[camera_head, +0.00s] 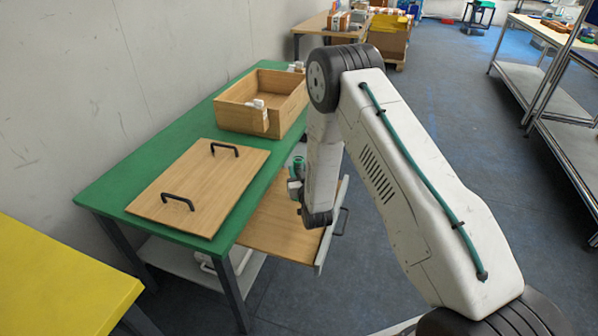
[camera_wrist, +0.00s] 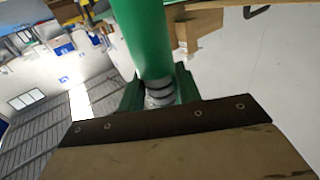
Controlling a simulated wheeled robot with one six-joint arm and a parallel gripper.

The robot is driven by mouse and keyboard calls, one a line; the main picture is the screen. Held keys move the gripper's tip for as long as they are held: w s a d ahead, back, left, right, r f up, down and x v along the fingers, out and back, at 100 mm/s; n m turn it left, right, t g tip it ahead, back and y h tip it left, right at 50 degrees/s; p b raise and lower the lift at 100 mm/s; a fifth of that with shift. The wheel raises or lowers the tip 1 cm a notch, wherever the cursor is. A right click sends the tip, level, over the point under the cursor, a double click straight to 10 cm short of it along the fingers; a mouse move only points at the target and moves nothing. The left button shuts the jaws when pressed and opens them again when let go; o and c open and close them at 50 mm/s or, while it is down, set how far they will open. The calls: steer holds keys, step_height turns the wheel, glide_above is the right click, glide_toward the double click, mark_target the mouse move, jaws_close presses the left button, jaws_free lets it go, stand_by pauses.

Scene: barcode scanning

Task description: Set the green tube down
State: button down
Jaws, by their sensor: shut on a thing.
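A green tube (camera_wrist: 140,35) fills the top middle of the wrist view. My gripper (camera_wrist: 158,92) has its green fingers closed around the tube's narrower grey and black banded end. In the head view my gripper (camera_head: 295,184) is beside the right edge of the green table, over the pulled-out wooden drawer. A small green part shows there, but I cannot tell whether it is the tube or a finger. The tube's far end runs out of the wrist view.
The green table (camera_head: 112,192) bears a wooden panel (camera_head: 200,187) with two black handles and an open wooden box (camera_head: 240,118) with white items at its rim. The wooden drawer (camera_head: 275,225) looks bare where visible. A yellow surface (camera_head: 60,280) stands at the left front.

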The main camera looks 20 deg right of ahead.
steer(key=c, duration=1)
jaws_free()
steer(key=shift+f, duration=0.1)
